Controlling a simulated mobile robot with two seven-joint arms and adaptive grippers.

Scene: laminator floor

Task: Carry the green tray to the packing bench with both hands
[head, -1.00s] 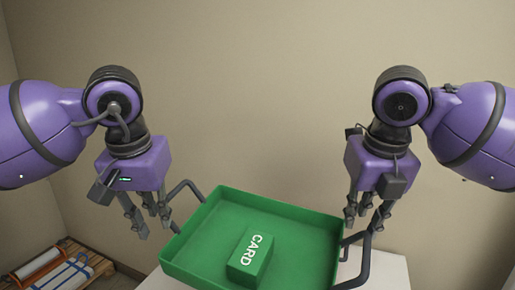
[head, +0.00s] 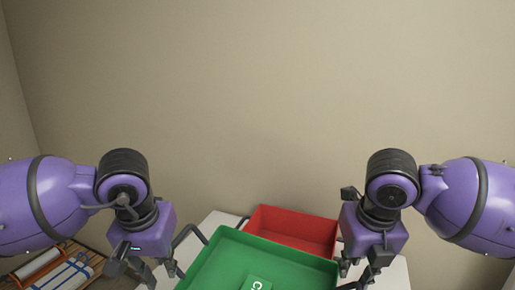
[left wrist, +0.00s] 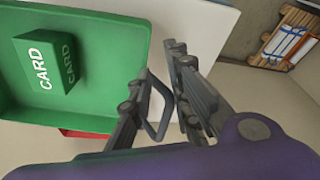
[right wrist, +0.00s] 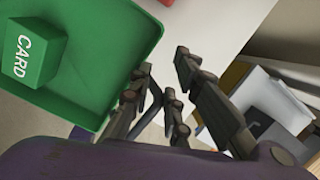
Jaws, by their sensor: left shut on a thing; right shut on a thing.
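The green tray (head: 285,254) is low in the middle of the head view, its near part cut off by the frame. A green box marked CARD (head: 257,284) lies in it. My left gripper (head: 160,274) is shut on the tray's left grey handle (left wrist: 163,122), at the tray's side. My right gripper (head: 359,274) is shut on the right handle (right wrist: 156,100). The tray looks about level. Whether it touches the white surface below cannot be told.
A red tray (head: 293,226) sits behind the green tray on a white-topped table (head: 218,219), against a bare beige wall. A wooden pallet (head: 88,268) with rolls and strapped packs is at the lower left. The right wrist view shows a pale, box-like cluttered item (right wrist: 268,108) at the right.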

